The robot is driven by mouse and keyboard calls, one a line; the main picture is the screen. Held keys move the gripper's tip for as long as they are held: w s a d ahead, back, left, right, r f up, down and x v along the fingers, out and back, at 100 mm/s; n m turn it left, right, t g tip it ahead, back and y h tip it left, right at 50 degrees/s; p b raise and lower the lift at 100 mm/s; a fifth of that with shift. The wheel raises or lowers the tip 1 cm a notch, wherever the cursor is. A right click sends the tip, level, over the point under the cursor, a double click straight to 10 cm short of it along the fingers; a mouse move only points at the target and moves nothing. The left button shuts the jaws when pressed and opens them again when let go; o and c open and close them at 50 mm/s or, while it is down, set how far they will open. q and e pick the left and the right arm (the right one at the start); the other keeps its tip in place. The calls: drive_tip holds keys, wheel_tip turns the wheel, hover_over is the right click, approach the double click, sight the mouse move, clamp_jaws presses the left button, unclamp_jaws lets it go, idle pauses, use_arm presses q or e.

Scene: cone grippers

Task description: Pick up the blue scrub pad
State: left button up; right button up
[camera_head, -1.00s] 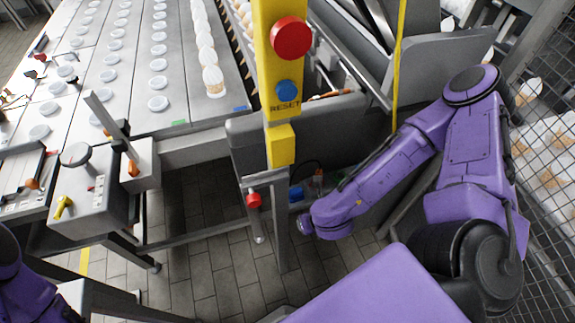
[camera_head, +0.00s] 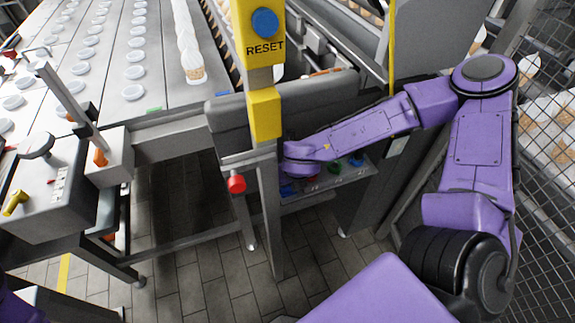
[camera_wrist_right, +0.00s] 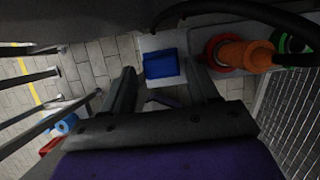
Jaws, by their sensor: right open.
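The blue scrub pad (camera_wrist_right: 161,64) lies on a light grey shelf (camera_wrist_right: 150,42) in the right wrist view. In the head view a small blue patch (camera_head: 287,190), probably the pad, shows low beside the yellow-topped post. My right gripper (camera_wrist_right: 162,74) is open, its two dark fingers on either side of the pad in the wrist picture. I cannot tell how far the pad is beyond the fingertips. The post hides my right gripper in the head view. My left gripper is out of view; only a bit of purple arm shows at the lower left.
An orange cone-shaped thing (camera_wrist_right: 245,53) with a red base and a green ring (camera_wrist_right: 290,45) stand right of the pad. A dark cable (camera_wrist_right: 235,10) arches above.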

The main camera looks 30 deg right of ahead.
drive_tip(key=shift+x, duration=1.2)
drive_tip(key=c, duration=0.8)
drive_tip(key=shift+r, duration=0.1)
